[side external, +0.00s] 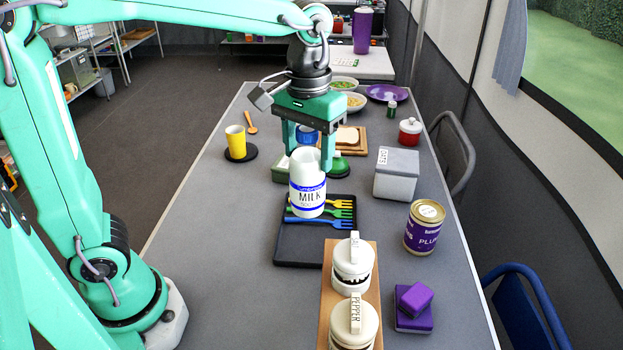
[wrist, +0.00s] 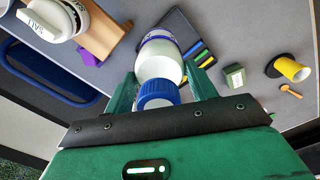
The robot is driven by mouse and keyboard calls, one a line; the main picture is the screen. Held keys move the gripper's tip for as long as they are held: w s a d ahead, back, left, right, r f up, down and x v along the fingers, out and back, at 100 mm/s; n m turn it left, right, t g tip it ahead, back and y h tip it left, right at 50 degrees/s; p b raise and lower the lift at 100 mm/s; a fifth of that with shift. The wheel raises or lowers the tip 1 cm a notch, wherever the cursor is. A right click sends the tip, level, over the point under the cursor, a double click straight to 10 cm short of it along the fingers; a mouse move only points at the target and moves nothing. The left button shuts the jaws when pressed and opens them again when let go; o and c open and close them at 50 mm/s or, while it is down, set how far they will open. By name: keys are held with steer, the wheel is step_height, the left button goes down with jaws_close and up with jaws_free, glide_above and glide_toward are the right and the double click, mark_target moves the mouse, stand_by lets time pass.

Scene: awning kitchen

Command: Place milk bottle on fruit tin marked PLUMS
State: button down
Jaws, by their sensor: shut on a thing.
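The white milk bottle (side external: 307,192) with a blue-banded MILK label is upright in the side external view, in front of or over the dark cutlery tray; I cannot tell if its base touches anything. My gripper (side external: 309,158) points down and is shut on the bottle's upper part. In the wrist view the bottle (wrist: 160,62) and its blue cap (wrist: 157,93) sit between the fingers of my gripper (wrist: 164,84). The purple PLUMS tin (side external: 422,238) with a gold lid stands upright to the right, apart from the bottle. It is not clearly visible in the wrist view.
The dark tray (side external: 290,250) holds several coloured forks. A grey lidded box (side external: 396,176) stands between the tray and the far right edge. White SALT and PEPPER canisters (side external: 352,268) stand on a wooden board in front. Purple blocks (side external: 414,318) lie near the tin.

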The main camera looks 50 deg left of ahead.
steer(key=w+d+r+m, duration=0.1)
steer(key=w+d+r, duration=0.2)
steer(key=w+d, duration=0.4)
steer(key=w+d+r+m, duration=0.1)
steer(key=w+d+r, duration=0.1)
steer(key=w+d, duration=0.5)
steer(key=shift+d+r+m, duration=0.4)
steer(key=shift+d, duration=2.5)
steer(key=w+a+f, duration=0.7)
steer(key=w, duration=0.2)
steer(key=shift+a, duration=0.2)
steer(key=shift+f, duration=0.1)
steer(key=shift+f, duration=2.05)
